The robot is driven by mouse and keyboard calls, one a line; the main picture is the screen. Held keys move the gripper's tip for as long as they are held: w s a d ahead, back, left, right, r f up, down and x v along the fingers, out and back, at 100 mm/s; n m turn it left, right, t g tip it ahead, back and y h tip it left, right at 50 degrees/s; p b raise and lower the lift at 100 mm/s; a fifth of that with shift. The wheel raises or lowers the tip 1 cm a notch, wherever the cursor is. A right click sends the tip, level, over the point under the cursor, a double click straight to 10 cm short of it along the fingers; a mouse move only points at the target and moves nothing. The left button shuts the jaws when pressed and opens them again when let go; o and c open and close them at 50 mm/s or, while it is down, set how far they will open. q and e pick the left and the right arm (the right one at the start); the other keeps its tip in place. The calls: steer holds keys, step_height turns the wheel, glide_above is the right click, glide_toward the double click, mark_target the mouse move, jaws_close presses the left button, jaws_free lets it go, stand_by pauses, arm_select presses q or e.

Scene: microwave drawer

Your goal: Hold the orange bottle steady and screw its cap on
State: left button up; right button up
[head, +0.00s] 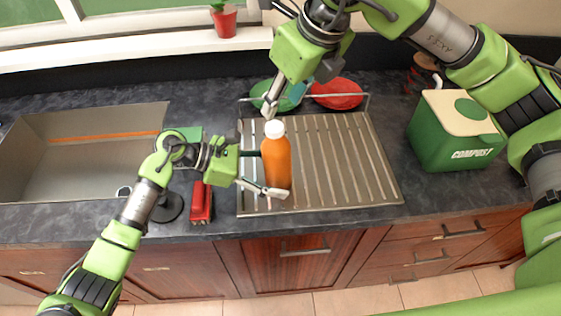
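An orange bottle (276,165) stands upright on the metal drainboard. A white cap (274,128) sits at its top; whether it is threaded on cannot be told. My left gripper (264,172) is low at the bottle's left, with one finger reaching behind the bottle and the other across the front of its base. I cannot tell whether both fingers press on it. My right gripper (271,106) comes down from above, with a silver fingertip just behind the cap. Its other finger is not clearly seen, and contact with the cap is unclear.
The ribbed drainboard (352,160) is clear right of the bottle. A green plate (262,88) and red plate (338,93) stand behind. A sink (80,155) lies left, a red object (200,203) near the front edge, a green compost bin (455,130) right.

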arm_select(q)
steer(key=v, duration=1.2)
stand_by(0.5)
